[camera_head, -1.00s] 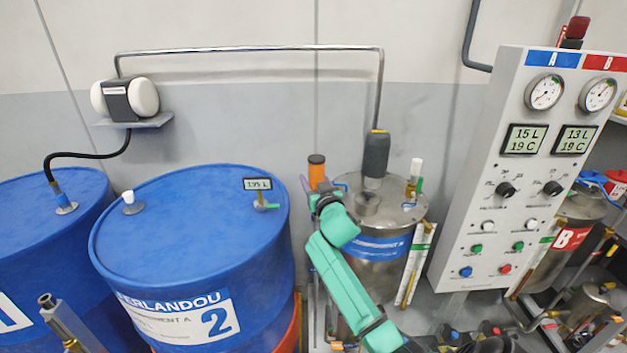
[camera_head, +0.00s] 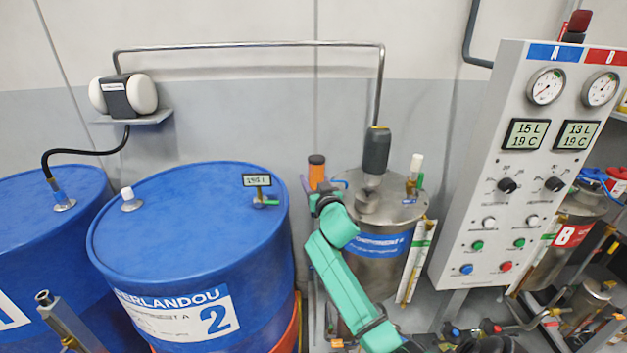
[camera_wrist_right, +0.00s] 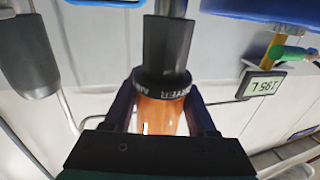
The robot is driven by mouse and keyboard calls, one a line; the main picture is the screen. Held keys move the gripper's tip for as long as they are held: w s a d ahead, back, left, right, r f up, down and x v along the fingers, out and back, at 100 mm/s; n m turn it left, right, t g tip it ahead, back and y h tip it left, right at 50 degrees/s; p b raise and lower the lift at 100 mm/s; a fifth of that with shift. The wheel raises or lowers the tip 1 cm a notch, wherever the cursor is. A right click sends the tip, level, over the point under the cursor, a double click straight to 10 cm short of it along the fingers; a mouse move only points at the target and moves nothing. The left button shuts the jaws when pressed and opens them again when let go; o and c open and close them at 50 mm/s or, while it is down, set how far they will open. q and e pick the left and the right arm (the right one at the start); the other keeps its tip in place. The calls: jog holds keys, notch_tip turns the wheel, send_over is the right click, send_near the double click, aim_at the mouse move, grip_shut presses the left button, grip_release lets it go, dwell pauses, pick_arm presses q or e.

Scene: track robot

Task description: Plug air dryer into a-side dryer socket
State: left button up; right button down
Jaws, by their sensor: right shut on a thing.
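The air dryer (camera_head: 316,172) is an orange cylinder with a black cap, standing roughly upright between the blue drum 2 and the A-side steel tank (camera_head: 378,270). My right gripper (camera_head: 325,200) is shut around its orange body. In the right wrist view the gripper (camera_wrist_right: 165,115) has a finger on each side of the orange body (camera_wrist_right: 158,115); a black lettered collar and black cylinder show beyond it. On the tank lid stand a grey fitting (camera_head: 368,200) and a white-topped fitting (camera_head: 415,167). I cannot tell which is the dryer socket. My left gripper is not in view.
A dark agitator motor (camera_head: 376,150) rises above the tank lid, just right of the dryer. Blue drum 2 (camera_head: 190,240), with a small display (camera_head: 257,181), stands to the left. The control panel (camera_head: 500,215) is to the right. A metal pipe (camera_head: 250,44) runs overhead.

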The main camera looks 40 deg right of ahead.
jog(key=shift+f+b, duration=0.65)
jog(key=shift+f, duration=0.1)
jog(key=shift+c, duration=0.6)
grip_release()
jog(key=shift+s, duration=0.1)
jog(key=b+v, duration=0.2)
jog(key=v, duration=1.2)
jog(key=shift+s+b, duration=0.15)
jog(key=shift+b, duration=0.15)
jog(key=shift+a, duration=0.1)
jog(key=shift+f, duration=0.1)
